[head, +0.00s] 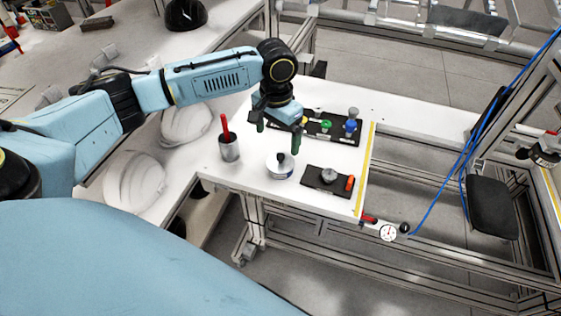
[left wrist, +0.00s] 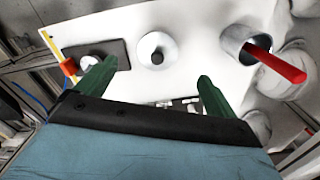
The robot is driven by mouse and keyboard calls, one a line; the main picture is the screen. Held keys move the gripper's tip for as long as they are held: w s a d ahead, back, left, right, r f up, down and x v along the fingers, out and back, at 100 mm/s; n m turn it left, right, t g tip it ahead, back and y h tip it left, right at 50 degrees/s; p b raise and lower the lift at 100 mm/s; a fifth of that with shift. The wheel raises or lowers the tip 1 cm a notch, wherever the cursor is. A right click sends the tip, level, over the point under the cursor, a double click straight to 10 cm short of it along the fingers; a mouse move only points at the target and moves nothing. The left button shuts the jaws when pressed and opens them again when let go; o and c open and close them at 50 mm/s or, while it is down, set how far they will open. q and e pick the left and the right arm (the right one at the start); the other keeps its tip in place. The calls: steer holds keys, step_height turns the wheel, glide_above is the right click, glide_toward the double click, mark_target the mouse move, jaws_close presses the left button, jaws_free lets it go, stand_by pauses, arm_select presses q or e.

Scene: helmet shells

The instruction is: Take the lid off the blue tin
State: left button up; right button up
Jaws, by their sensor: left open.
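The tin (head: 280,170) is a low round can on the white table, with a white lid (head: 272,158) and a black knob in the middle. A little blue shows on its side. In the left wrist view the lid (left wrist: 146,39) is seen from above, between my fingers and beyond their tips. My left gripper (head: 279,133) is open and empty, its green fingers pointing down above the table, apart from the tin. It also shows in the left wrist view (left wrist: 157,72). My right gripper is not in view.
A grey cup (head: 229,150) with a red stick stands left of the tin. A black tray (head: 318,187) with a grey knob and an orange piece lies to its right. Behind is a black board (head: 340,137) with coloured pieces. White helmet shells (head: 135,182) lie at left.

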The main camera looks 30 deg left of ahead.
mark_target(280, 155)
arm_select(q)
step_height(280, 155, down, 3)
steer(key=shift+f, duration=0.1)
steer(key=f, duration=0.2)
steer(key=w+f+b, duration=0.1)
steer(key=f, duration=0.1)
steer(key=shift+d+f, duration=0.1)
steer(key=shift+d, duration=0.1)
steer(key=shift+f, duration=0.55)
steer(key=c, duration=1)
